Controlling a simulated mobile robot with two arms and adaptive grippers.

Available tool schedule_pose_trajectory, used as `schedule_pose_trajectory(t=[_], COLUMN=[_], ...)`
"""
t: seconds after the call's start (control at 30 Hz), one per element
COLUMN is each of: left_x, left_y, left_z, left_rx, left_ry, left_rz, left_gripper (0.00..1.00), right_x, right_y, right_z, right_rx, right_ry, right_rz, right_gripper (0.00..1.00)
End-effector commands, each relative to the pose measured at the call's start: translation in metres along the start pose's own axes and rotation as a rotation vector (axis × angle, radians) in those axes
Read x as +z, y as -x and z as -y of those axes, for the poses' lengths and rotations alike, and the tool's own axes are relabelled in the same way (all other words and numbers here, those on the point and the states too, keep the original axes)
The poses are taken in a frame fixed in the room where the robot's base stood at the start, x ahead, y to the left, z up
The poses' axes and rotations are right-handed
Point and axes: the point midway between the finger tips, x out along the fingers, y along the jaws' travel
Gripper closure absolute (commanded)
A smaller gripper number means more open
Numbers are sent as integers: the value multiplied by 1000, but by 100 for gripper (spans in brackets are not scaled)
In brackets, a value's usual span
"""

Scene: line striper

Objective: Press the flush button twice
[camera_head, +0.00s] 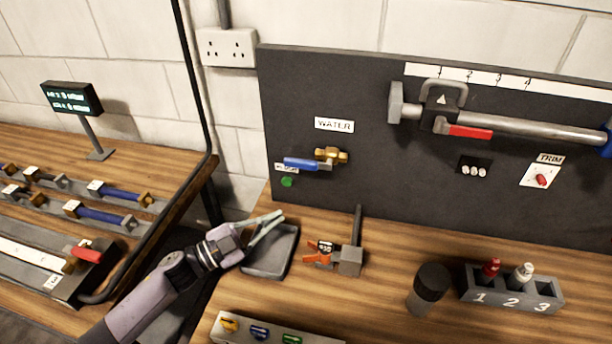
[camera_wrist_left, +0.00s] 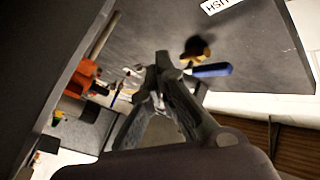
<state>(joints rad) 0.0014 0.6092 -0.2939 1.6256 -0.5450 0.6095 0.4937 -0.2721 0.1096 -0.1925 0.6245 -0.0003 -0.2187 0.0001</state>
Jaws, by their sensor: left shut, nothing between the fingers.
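The green flush button (camera_head: 287,182) sits low on the left of the dark upright panel (camera_head: 370,170), under a small white label (camera_head: 287,168) partly covered by the blue valve handle. My left gripper (camera_head: 274,220) is shut and empty, just below the button in the head view and apart from it, above the grey tray. In the left wrist view the closed fingers (camera_wrist_left: 165,65) point toward the blue handle (camera_wrist_left: 212,70) and brass valve. I cannot make out the button there. My right gripper is not in view.
A grey tray (camera_head: 254,265) lies under my left gripper. A clamp-like tool with an orange handle (camera_head: 320,252) stands right of it. The blue-handled water valve (camera_head: 302,163) juts out just above the button. A black cylinder (camera_head: 430,285) and numbered rack (camera_head: 480,296) stand farther right.

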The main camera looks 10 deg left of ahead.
Motion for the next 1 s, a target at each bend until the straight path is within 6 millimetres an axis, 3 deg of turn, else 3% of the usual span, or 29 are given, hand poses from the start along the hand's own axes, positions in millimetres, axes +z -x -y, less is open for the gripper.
schedule_pose_trajectory(t=[0.33,0.7,1.0], left_x=[0,20,39], left_y=[0,-23,-51], left_z=[0,16,36], left_rx=[1,-2,-1], left_ry=[0,-4,-2], left_rz=[0,0,0], left_gripper=[100,100,100], right_x=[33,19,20], right_y=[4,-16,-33], right_z=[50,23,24], right_rx=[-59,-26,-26], right_ry=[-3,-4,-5], right_rz=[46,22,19], right_gripper=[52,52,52])
